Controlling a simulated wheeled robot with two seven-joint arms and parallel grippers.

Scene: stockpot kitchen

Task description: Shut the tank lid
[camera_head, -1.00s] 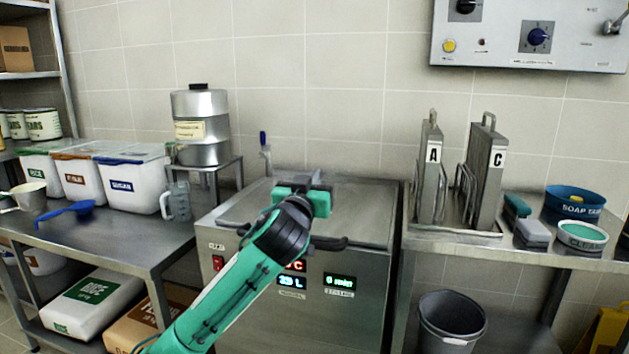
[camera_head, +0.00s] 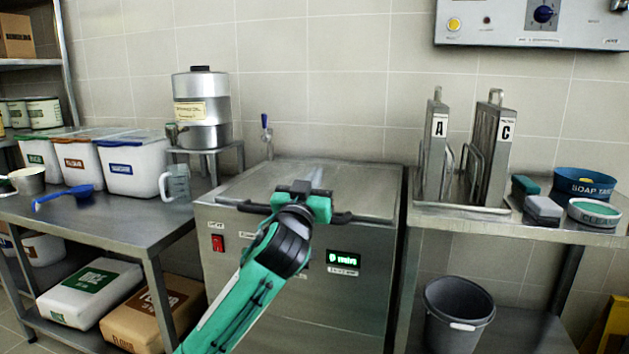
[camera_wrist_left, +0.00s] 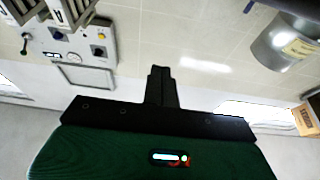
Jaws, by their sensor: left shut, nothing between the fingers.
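The steel tank (camera_head: 350,310) stands in the middle of the head view. Its flat steel lid (camera_head: 365,190) lies level over the top, and I see no clear gap at the front edge. A dark bar handle (camera_head: 248,207) runs along the front, partly hidden by my arm. My left gripper (camera_head: 317,176) is shut and empty, with its fingers over the front middle of the lid; I cannot tell whether they touch it. The shut fingers (camera_wrist_left: 162,85) also show in the left wrist view, pointing at the wall. My right gripper is not in view.
A left table holds bins, a jug (camera_head: 176,184), a blue scoop (camera_head: 65,196) and a steel dispenser (camera_head: 203,135). A tap handle (camera_head: 266,130) rises behind the tank. On the right counter stand racked panels A and C (camera_head: 492,150) and tubs. A bin (camera_head: 458,310) is below.

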